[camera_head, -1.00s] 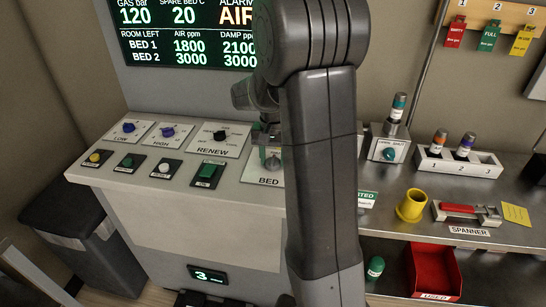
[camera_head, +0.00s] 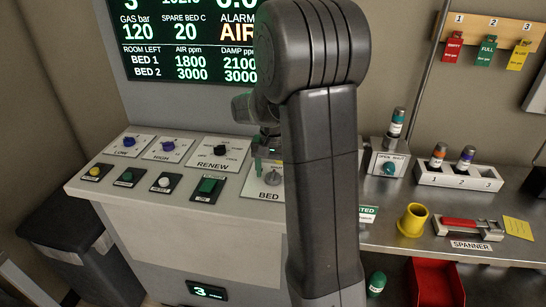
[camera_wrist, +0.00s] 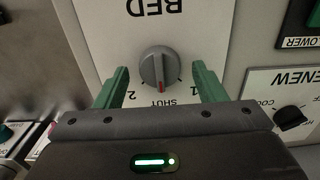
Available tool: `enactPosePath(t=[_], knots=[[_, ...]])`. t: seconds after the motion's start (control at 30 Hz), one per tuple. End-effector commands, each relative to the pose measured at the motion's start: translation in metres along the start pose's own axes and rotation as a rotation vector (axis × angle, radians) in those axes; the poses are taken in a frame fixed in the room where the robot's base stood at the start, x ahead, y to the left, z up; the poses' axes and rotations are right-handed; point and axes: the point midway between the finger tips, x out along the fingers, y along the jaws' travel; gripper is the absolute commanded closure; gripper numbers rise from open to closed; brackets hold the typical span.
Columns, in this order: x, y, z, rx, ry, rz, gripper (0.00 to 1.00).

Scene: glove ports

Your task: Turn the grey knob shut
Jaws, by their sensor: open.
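The grey knob (camera_wrist: 158,66) sits on a white plate marked BED (camera_wrist: 205,25), with 1, SHUT and 2 around it. Its red mark points at SHUT. My gripper (camera_wrist: 160,70) is open, with one green finger on each side of the knob in the wrist view and a visible gap to it on both sides. How far the fingers stand off the plate I cannot tell. In the head view the knob (camera_head: 272,178) shows just below my gripper (camera_head: 262,158), and my arm hides the right part of the plate.
The RENEW knob (camera_head: 220,150) and a green push button (camera_head: 208,187) lie to the left on the same sloped panel.

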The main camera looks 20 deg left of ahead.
Motion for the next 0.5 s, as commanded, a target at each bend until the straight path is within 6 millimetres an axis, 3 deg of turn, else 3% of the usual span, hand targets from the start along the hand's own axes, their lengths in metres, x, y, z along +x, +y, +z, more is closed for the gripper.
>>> enactPosePath(t=[0.5], knots=[[-0.106, 0.0, -0.001, 0.0, 0.005, -0.002, 0.36]])
